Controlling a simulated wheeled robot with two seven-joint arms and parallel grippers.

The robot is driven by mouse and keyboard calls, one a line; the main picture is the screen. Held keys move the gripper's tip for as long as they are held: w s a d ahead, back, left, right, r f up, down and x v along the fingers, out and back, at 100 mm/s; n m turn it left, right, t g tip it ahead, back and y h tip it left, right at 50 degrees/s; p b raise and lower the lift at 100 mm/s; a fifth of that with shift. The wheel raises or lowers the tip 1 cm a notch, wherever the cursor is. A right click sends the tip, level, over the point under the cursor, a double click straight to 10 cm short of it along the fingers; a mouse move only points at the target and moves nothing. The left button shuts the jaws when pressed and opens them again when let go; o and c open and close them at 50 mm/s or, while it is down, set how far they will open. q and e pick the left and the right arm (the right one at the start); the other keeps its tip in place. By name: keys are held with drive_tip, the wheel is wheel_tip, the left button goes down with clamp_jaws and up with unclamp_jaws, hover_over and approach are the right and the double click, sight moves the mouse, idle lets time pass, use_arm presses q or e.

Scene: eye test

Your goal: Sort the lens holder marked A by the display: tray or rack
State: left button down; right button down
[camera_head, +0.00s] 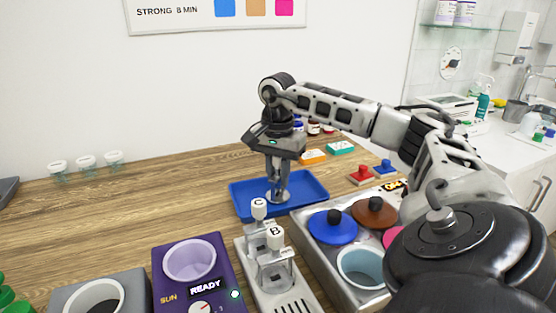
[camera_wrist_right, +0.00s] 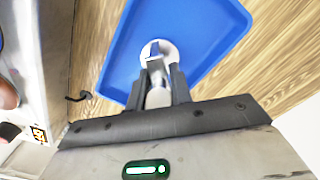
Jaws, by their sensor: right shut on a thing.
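My right gripper (camera_head: 277,172) is shut on a lens holder (camera_head: 278,196) with a pale round base, held upright at the blue tray (camera_head: 312,190). In the right wrist view the holder's base (camera_wrist_right: 170,52) is seen against the tray floor (camera_wrist_right: 205,30); I cannot tell whether it touches. Its letter is hidden. The grey rack (camera_head: 305,292) stands nearer, with holder C (camera_head: 259,209) and holder B (camera_head: 275,238) in it. The display (camera_head: 205,287) on the purple unit reads READY. My left gripper is not in view.
A metal caddy (camera_head: 300,243) with a blue lid (camera_head: 332,227), a brown lid (camera_head: 374,211) and an open light-blue pot stands right of the rack. Small glass cups (camera_head: 87,163) stand back left. The wooden table left of the tray is clear.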

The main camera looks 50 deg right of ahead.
drive_tip(key=shift+f, duration=0.3)
idle(0.5)
drive_tip(key=c, duration=0.9)
unclamp_jaws()
drive_tip(key=shift+o, duration=0.2)
wheel_tip(320, 180, up, 6)
drive_tip(key=p, duration=0.5)
drive_tip(key=shift+r+p, duration=0.1)
drive_tip(key=shift+p, duration=0.2)
